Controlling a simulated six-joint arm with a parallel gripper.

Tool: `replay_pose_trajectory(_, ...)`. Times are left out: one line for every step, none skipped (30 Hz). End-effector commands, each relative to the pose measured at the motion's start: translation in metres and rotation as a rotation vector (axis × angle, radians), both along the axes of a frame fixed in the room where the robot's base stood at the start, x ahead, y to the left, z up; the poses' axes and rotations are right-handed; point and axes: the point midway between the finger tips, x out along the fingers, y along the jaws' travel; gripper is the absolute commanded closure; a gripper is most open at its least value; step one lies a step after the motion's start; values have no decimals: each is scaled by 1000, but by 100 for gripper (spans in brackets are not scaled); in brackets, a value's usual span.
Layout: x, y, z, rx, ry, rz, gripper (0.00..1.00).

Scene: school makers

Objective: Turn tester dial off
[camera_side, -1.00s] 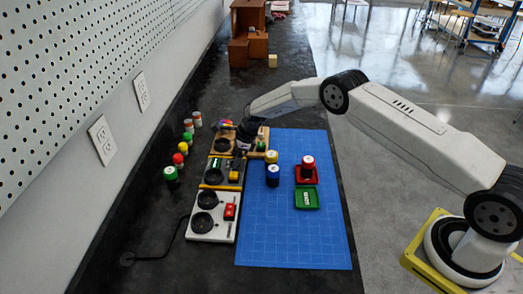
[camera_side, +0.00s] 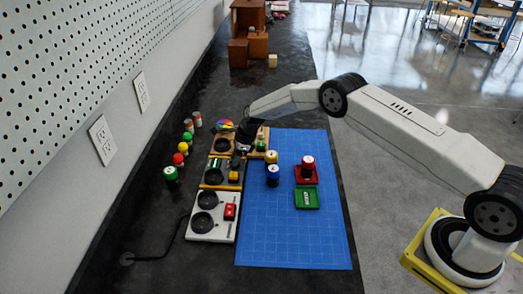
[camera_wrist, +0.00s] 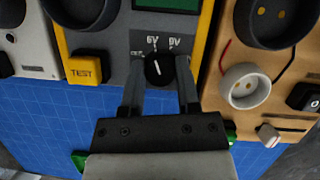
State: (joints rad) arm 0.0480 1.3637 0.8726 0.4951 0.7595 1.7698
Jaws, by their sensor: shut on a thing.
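The tester (camera_side: 219,183) is a grey box with yellow edges, in the middle of a row of devices in the side view. In the wrist view its grey face (camera_wrist: 118,48) shows a black dial (camera_wrist: 160,76) with a white pointer line. OFF is printed to the dial's left, 6V above and 9V at upper right. The pointer is tilted slightly left of straight up, roughly toward 6V. My gripper (camera_wrist: 160,66) is shut on the dial, one finger on each side. In the side view my gripper (camera_side: 241,152) hides the dial.
A yellow TEST button (camera_wrist: 87,68) sits left of the dial. A white device (camera_side: 213,216) stands in front of the tester and a wooden board (camera_side: 262,146) behind. The blue mat (camera_side: 290,235) to the right holds a red tray (camera_side: 312,180) and a green tray (camera_side: 307,204).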

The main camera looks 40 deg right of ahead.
Motion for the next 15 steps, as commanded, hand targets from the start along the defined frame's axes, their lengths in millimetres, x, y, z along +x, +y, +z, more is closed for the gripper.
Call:
replay_pose_trajectory(0,0,0,1,2,8,100)
replay_pose_trajectory(0,0,0,1,2,16,100)
replay_pose_trajectory(0,0,0,1,1,28,100)
replay_pose_trajectory(0,0,0,1,0,37,100)
replay_pose_trajectory(0,0,0,2,1,48,100)
replay_pose_trajectory(0,0,-1,2,2,67,100)
replay_pose_trajectory(0,0,-1,2,2,80,100)
replay_pose_trajectory(0,0,0,2,0,96,100)
replay_pose_trajectory(0,0,0,3,2,118,100)
replay_pose_trajectory(0,0,0,2,0,135,100)
replay_pose_trajectory(0,0,0,3,1,154,100)
replay_pose_trajectory(0,-1,-1,3,1,176,100)
replay_pose_trajectory(0,-1,-1,3,1,195,100)
replay_pose_trajectory(1,-1,0,3,1,213,100)
replay_pose_trajectory(1,-1,0,2,1,237,100)
